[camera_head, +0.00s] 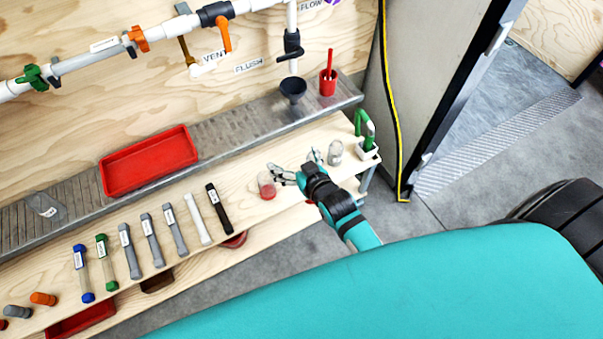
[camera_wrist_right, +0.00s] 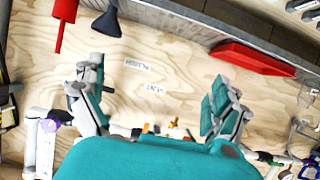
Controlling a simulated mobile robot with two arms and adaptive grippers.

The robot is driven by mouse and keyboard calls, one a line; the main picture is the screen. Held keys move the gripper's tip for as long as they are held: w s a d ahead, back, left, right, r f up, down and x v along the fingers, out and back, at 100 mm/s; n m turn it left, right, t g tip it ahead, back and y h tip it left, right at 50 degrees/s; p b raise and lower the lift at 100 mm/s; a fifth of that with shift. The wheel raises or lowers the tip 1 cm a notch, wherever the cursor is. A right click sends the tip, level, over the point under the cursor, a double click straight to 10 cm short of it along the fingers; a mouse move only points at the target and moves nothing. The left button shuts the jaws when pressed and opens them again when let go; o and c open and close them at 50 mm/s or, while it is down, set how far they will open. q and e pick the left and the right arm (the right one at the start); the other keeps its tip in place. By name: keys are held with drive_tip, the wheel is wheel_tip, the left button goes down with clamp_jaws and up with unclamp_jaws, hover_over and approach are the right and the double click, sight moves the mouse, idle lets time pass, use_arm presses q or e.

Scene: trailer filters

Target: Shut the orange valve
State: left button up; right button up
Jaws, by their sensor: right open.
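A white pipe (camera_head: 90,60) runs along the plywood wall at the upper left in the head view. An orange valve handle (camera_head: 224,35) hangs down from a black fitting on it, beside a VENT label. A second orange part (camera_head: 139,38) sits further left on the same pipe. My right gripper (camera_head: 294,164) is open and empty, with its fingers spread over the wooden bench, well below and to the right of the orange handle. It also shows open in the wrist view (camera_wrist_right: 156,98), facing the plywood wall. My left gripper is not in view.
A clear cup with red contents (camera_head: 266,185) and a clear jar (camera_head: 335,152) stand close to my right fingers. A red tray (camera_head: 150,161), a black funnel (camera_head: 292,90) and a red cup (camera_head: 328,82) are on the metal shelf. Several tubes line the bench at left.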

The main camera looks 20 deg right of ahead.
drive_tip(key=shift+s+f, duration=0.35)
drive_tip(key=shift+f, duration=0.2)
drive_tip(key=shift+s+f, duration=0.35)
drive_tip(key=shift+f, duration=0.2)
drive_tip(key=s+f+g, duration=0.3)
drive_tip(key=s+f, duration=0.4)
drive_tip(key=f, duration=0.4)
drive_tip(key=s+f+g, duration=0.3)
drive_tip(key=s+f, duration=0.4)
drive_tip(key=f, duration=0.4)
drive_tip(key=s+d+f+g, duration=0.2)
drive_tip(key=s+f, duration=0.2)
drive_tip(key=s, duration=0.5)
drive_tip(key=s+d+f+g, duration=0.1)
drive_tip(key=s+f+g, duration=0.1)
drive_tip(key=s+f, duration=0.3)
drive_tip(key=s+d+f+n+g+h, duration=0.1)
drive_tip(key=s+f, duration=0.4)
drive_tip(key=s, duration=0.8)
drive_tip(key=shift+s+d+g, duration=0.3)
drive_tip(key=shift+d+g, duration=0.3)
drive_tip(key=shift+d, duration=0.2)
drive_tip(key=shift+f, duration=0.1)
